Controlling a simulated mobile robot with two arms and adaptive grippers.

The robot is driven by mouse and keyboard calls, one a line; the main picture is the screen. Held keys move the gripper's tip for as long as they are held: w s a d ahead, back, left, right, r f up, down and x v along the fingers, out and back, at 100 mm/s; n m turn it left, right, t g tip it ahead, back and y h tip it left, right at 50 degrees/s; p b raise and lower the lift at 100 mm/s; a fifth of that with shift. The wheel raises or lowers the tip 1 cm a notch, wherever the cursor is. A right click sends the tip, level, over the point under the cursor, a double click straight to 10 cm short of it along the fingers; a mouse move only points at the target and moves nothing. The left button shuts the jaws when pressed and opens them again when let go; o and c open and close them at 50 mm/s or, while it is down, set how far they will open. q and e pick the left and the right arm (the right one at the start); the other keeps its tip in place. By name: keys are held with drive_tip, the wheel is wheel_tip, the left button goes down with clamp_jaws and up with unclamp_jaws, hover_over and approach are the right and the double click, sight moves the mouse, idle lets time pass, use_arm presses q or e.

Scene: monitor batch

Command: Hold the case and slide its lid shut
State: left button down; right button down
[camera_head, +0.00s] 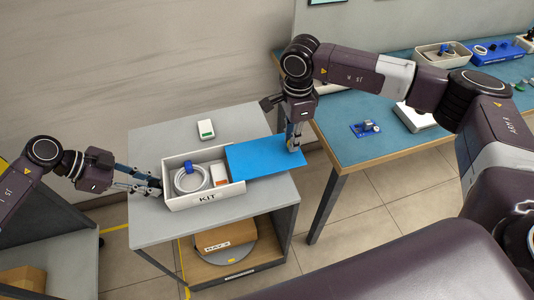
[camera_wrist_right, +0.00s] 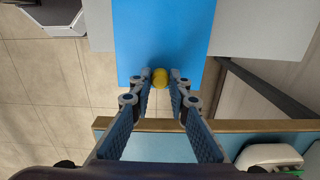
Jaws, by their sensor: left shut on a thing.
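The case (camera_head: 212,197) is an open white box marked KIT on a grey table. A coiled pale cable with a blue part (camera_head: 189,178) and an orange-and-white item (camera_head: 221,173) lie in it. The blue lid (camera_head: 262,156) sticks out to the right of the case, leaving most of the top uncovered. My left gripper (camera_head: 158,184) is shut on the case's left wall. My right gripper (camera_head: 294,141) is at the lid's outer end. In the right wrist view, its fingertips (camera_wrist_right: 162,76) flank a yellow knob (camera_wrist_right: 159,78) on the lid; contact on both sides is unclear.
A small white-and-green device (camera_head: 206,129) lies on the grey table (camera_head: 150,146) behind the case. A teal workbench (camera_head: 360,150) at the right bears a blue fixture (camera_head: 365,128) and a white bin (camera_head: 440,61). A cardboard box (camera_head: 225,236) is on the shelf below.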

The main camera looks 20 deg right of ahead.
sight(231, 163)
drive_tip(key=shift+w+a, duration=0.15)
drive_tip(key=shift+a, duration=8.6)
drive_tip(key=c, duration=1.8)
unclamp_jaws()
drive_tip(key=shift+o, duration=0.2)
drive_tip(key=shift+d, duration=0.1)
drive_tip(key=shift+r, duration=0.15)
wheel_tip(231, 163, up, 12)
